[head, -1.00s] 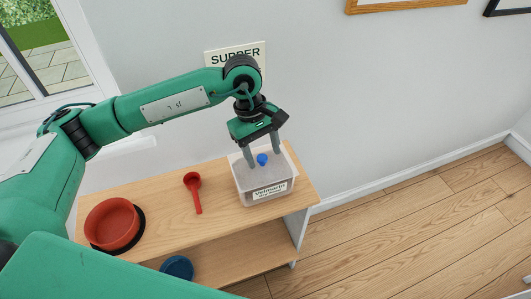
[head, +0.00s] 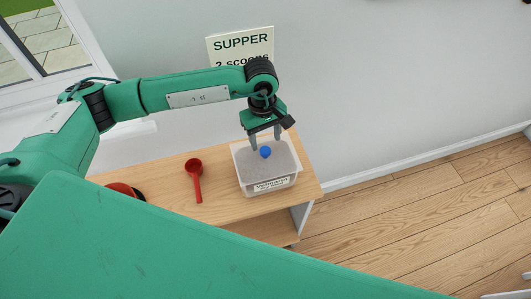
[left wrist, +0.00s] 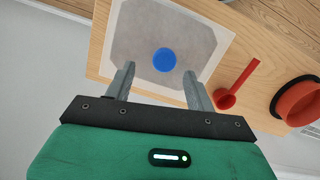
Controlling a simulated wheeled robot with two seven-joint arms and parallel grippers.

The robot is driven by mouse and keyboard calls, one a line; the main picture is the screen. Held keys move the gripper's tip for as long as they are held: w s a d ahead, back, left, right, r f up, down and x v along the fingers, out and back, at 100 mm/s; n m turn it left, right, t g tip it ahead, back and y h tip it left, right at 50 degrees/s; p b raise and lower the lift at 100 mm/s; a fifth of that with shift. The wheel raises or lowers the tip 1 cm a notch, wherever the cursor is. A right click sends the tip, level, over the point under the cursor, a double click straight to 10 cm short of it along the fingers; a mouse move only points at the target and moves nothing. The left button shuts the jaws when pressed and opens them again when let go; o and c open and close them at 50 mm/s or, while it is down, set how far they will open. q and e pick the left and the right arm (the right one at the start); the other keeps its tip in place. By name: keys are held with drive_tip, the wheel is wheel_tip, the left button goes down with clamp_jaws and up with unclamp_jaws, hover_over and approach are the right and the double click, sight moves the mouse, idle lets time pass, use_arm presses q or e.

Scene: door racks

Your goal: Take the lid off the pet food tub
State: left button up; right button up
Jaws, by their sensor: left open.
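The pet food tub (head: 247,181) is a clear-walled box with a white label, near the right end of the wooden shelf. Its flat, clear-looking lid (head: 287,163) is on top, with a round blue knob (head: 265,152) in the middle. In the left wrist view the knob (left wrist: 164,60) lies just beyond and between the fingertips. My left gripper (head: 265,142) is open and empty, close over the lid at the wall side of the knob; its fingers (left wrist: 160,70) are apart from the knob. I cannot tell the exact height gap. My right gripper is out of view.
A red scoop (head: 195,180) lies on the shelf left of the tub. A red bowl (left wrist: 300,103) is further along, mostly hidden in the head view by a green arm link. A sign reading SUPPER (head: 240,45) is on the wall behind. Free floor (head: 430,210) lies to the right.

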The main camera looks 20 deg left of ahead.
sight(265, 150)
use_arm(q)
drive_tip(key=shift+s+f+p, duration=0.3)
drive_tip(key=shift+f+p, duration=0.3)
drive_tip(key=shift+p, duration=0.2)
drive_tip(key=f, duration=0.1)
drive_tip(key=f+p, duration=0.1)
drive_tip(key=f, duration=0.1)
drive_tip(key=shift+s+d+p, duration=0.15)
drive_tip(key=shift+s+p, duration=0.05)
drive_tip(key=shift+p, duration=0.1)
drive_tip(key=shift+f, duration=0.4)
drive_tip(key=c, duration=1)
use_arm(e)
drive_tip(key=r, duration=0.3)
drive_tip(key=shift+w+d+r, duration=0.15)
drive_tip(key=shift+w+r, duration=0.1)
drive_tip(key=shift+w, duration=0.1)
